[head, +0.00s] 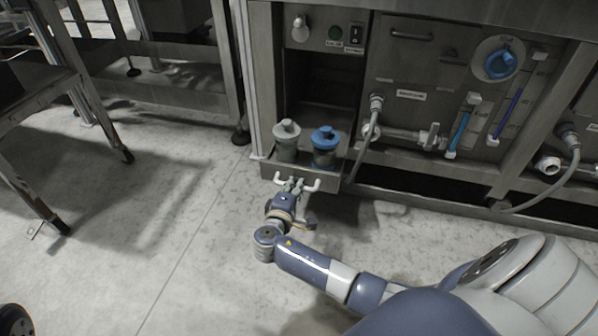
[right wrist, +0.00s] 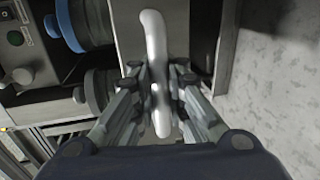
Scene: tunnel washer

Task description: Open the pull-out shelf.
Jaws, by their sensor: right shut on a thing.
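The pull-out shelf (head: 268,170) is a grey metal tray low in the washer's left bay, its front standing out from the cabinet. A pale bar handle (head: 312,186) is on its front. My right gripper (head: 292,183) is at the middle of the handle and shut on it. In the right wrist view the handle (right wrist: 155,45) runs between the two fingers of the gripper (right wrist: 160,88). My left gripper is not in view.
Right of the shelf are a grey hose (head: 366,140), a pipe with a valve (head: 405,134) and a blue knob (head: 500,63) on the cabinet panel. Metal frame legs (head: 100,115) stand at the left. The floor (head: 150,230) in front of the shelf is clear.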

